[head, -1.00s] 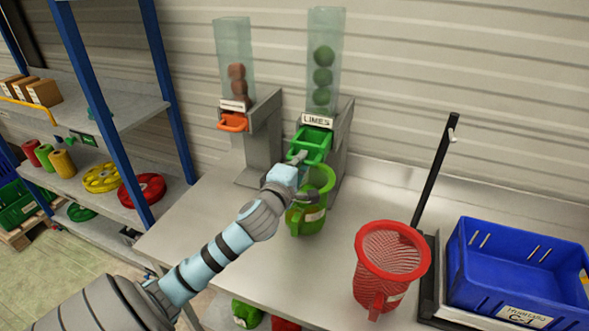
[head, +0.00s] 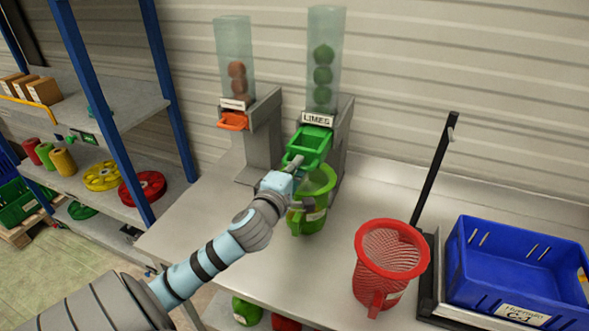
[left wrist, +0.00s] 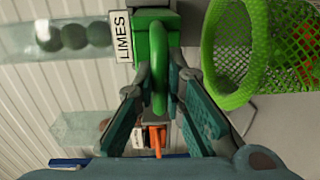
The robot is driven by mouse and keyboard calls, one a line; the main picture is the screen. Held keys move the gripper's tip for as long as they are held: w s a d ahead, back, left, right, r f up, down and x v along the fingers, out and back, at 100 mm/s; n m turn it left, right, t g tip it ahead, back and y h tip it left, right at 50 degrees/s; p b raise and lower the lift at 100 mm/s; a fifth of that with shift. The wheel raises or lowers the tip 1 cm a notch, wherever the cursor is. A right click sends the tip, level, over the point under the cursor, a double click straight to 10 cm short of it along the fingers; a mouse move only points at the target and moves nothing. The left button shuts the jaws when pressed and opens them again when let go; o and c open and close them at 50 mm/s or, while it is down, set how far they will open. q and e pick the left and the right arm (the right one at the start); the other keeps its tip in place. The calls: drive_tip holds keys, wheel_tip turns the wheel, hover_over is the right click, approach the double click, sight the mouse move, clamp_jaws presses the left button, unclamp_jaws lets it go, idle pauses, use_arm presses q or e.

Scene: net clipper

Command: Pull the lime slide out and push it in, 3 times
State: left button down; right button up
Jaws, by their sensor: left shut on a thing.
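The green lime slide (head: 311,146) sticks out of the dispenser under the LIMES label (head: 318,119). Several limes (head: 323,76) are stacked in the clear tube above it. My left gripper (head: 296,163) is at the slide's front. In the left wrist view the fingers (left wrist: 160,82) are closed on the green slide handle (left wrist: 160,50), one on each side. The inside of the slide is partly hidden. A green mesh basket (head: 312,200) stands below the slide, partly behind my gripper; it also shows in the left wrist view (left wrist: 235,55). My right gripper is not in view.
A second dispenser with an orange slide (head: 233,121) stands to the left. A red mesh basket (head: 391,250), a black post (head: 436,170) and a blue crate (head: 515,262) stand to the right. Blue-framed shelves (head: 170,90) are at the left. The counter between the baskets is clear.

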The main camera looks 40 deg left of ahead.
sight(312, 143)
use_arm(q)
drive_tip(key=shift+w+f, duration=0.15)
drive_tip(key=shift+r+b+x, duration=0.2)
drive_tip(key=shift+b+x, duration=0.3)
drive_tip(key=shift+x, duration=2.05)
drive_tip(key=shift+r+b+x, duration=0.2)
drive_tip(key=shift+b+x, duration=0.3)
drive_tip(key=shift+x, duration=2.05)
drive_tip(key=shift+f+p+v, duration=0.2)
drive_tip(key=shift+p+v, duration=0.3)
drive_tip(key=shift+v, duration=2.15)
drive_tip(key=shift+f+p+v, duration=0.2)
drive_tip(key=shift+p+v, duration=0.3)
drive_tip(key=shift+v, duration=2.1)
drive_tip(key=shift+a, duration=0.1)
